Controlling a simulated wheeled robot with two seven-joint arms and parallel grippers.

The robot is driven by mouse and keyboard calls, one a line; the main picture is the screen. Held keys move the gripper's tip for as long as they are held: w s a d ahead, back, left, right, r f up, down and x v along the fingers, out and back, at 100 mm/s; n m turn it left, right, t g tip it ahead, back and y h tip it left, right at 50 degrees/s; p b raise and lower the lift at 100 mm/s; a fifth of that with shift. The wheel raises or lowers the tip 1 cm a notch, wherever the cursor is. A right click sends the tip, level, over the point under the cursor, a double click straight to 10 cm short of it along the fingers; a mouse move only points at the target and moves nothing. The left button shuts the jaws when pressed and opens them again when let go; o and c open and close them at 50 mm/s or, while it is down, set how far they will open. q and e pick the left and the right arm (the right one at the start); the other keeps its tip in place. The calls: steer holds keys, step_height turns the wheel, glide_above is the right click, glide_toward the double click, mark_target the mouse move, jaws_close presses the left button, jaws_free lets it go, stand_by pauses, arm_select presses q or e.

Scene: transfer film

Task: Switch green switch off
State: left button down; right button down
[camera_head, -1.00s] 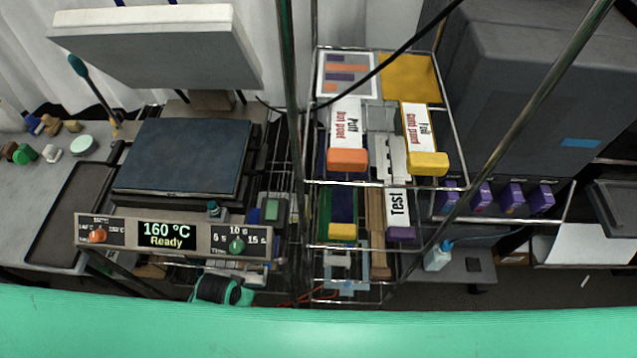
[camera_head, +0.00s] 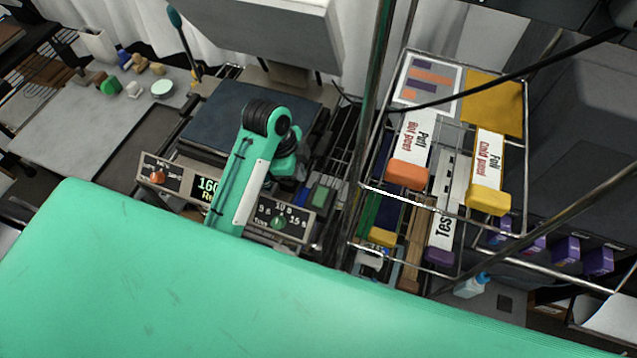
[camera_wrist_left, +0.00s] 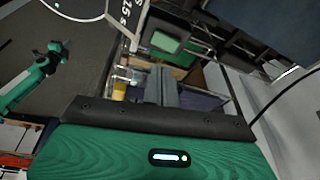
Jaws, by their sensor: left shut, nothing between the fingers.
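The green switch (camera_head: 321,196) is a green rectangle in a grey housing, right of the heat press and above the right end of its control panel. In the left wrist view the green rectangle (camera_wrist_left: 166,42) shows at upper middle. My left gripper (camera_head: 290,178) is bent down over the press's right edge, just left of the switch and apart from it in the picture. It is shut and empty. Its fingertips are small and partly hidden by my teal arm. Whether the switch is on or off is too small to tell. My right gripper does not show clearly.
The control panel (camera_head: 300,227) carries a green knob (camera_head: 278,222) and an orange knob (camera_head: 157,177). My forearm covers part of its display. A wire rack (camera_head: 525,150) with labelled boxes stands right of the switch, with an upright metal post between. A grey table (camera_head: 90,130) is at left.

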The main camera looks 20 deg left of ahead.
arm_select(q)
steer(key=shift+w+d+r+m, duration=0.25)
steer(key=shift+w+r+m, duration=0.8)
steer(key=shift+w+m, duration=0.2)
steer(key=p, duration=0.2)
glide_above(322, 192)
steer(key=a, duration=0.1)
steer(key=f, duration=1.1)
steer(key=shift+s+f, duration=0.3)
steer(key=shift+f, duration=0.1)
steer(key=shift+w+f, duration=0.2)
steer(key=shift+f, duration=0.65)
